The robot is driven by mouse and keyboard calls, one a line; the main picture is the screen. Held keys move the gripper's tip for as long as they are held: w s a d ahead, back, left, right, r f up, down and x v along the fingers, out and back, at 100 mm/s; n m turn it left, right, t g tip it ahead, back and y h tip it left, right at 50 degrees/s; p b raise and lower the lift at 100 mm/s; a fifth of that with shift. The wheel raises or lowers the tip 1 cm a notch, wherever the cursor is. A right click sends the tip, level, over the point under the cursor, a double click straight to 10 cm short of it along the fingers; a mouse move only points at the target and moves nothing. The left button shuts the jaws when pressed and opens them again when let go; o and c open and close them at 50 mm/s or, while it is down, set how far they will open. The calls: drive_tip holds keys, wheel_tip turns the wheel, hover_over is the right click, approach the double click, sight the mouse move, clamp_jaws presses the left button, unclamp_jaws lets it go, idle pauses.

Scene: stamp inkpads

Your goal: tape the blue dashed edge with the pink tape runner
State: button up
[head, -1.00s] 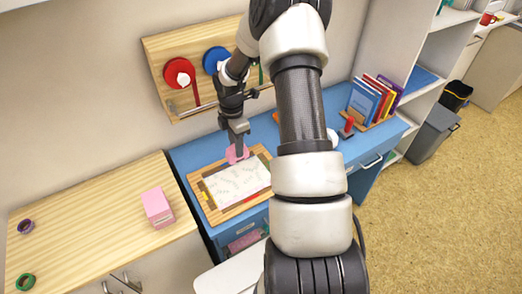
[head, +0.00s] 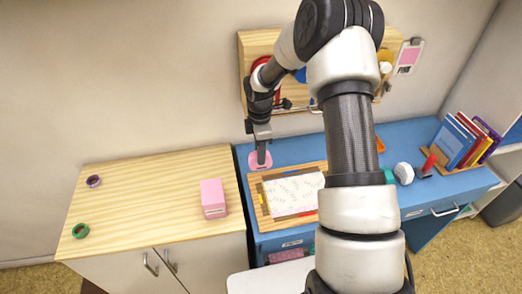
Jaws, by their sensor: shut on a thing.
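My gripper (head: 261,153) is shut on the pink tape runner (head: 256,161), in the head view. It holds the runner near the upper left corner of the wooden board (head: 258,221), seemingly over the blue desk top just beyond that corner. I cannot tell its height above the desk. A white sheet (head: 292,195) with faint grey print lies on the board. A yellow strip shows at the sheet's left side and a red one at its lower edge. The blue dashed edge cannot be made out at this size. My arm covers the board's right end.
A wooden-topped cabinet (head: 140,200) stands left of the blue desk (head: 282,153), with a pink box (head: 213,197), a purple ring (head: 93,181) and a green ring (head: 81,231) on it. A red-handled stamp (head: 428,166) and upright books (head: 463,142) stand at right. A pegboard (head: 247,60) hangs behind.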

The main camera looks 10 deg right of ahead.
sight(261, 168)
drive_tip(key=shift+f, duration=0.7)
drive_tip(key=shift+f+b, duration=2.05)
drive_tip(key=shift+f, duration=0.7)
drive_tip(key=shift+f+b, duration=0.5)
drive_tip(key=shift+f, duration=0.25)
drive_tip(key=shift+d, duration=0.15)
drive_tip(key=shift+d, duration=1.65)
drive_tip(key=shift+d, duration=0.15)
drive_tip(key=shift+d+p, duration=0.4)
drive_tip(key=shift+d, duration=4.8)
drive_tip(key=shift+d, duration=0.1)
